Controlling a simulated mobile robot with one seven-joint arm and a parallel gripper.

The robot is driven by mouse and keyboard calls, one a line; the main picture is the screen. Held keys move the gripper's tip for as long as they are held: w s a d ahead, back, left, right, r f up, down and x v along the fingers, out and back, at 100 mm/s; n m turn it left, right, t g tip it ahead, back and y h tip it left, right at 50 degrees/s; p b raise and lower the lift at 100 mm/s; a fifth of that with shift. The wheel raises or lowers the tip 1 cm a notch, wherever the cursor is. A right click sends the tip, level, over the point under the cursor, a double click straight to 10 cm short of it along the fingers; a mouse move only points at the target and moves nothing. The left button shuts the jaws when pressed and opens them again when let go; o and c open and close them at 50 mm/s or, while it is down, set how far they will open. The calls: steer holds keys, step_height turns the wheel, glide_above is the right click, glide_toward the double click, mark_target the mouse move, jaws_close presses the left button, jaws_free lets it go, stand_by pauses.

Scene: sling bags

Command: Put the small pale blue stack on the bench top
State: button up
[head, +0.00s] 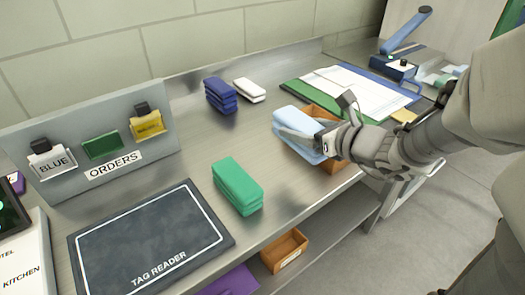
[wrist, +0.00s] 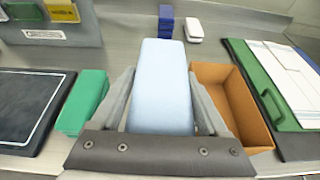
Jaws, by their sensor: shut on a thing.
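The pale blue stack (wrist: 162,88) is between the two fingers of my gripper (wrist: 163,100) in the wrist view. In the head view the pale blue stack (head: 297,130) shows beside my gripper (head: 318,142), partly hidden by it. My gripper is shut on the stack. The stack appears at or just over the left side of an orange-brown open box (head: 335,167); I cannot tell whether it touches the bench top (head: 185,140). The box also shows in the wrist view (wrist: 250,112), right of the gripper, and looks empty inside.
A green stack (head: 238,185) lies left of my gripper, near a dark tag reader mat (head: 150,240). A dark blue stack (head: 220,95) and a white stack (head: 249,90) lie behind. A green board with papers (head: 355,95) lies at the right. Bare metal lies between the stacks.

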steer(key=shift+s+a+f, duration=0.1)
steer(key=shift+s+f, duration=0.15)
steer(key=w+a+f+b, duration=0.1)
steer(key=w+a+f, duration=0.1)
steer(key=w+a+f+b, duration=0.2)
steer(key=w+a, duration=0.1)
steer(key=w+a+f+b, duration=0.1)
steer(key=w+a+f, duration=0.1)
steer(key=w+f, duration=0.1)
steer(key=shift+w+a, duration=0.25)
steer(key=shift+a, duration=0.15)
steer(key=shift+f+b, duration=0.85)
steer(key=shift+f, duration=0.95)
steer(key=shift+f, duration=0.1)
steer(key=shift+f, duration=0.15)
steer(key=o, duration=1.4)
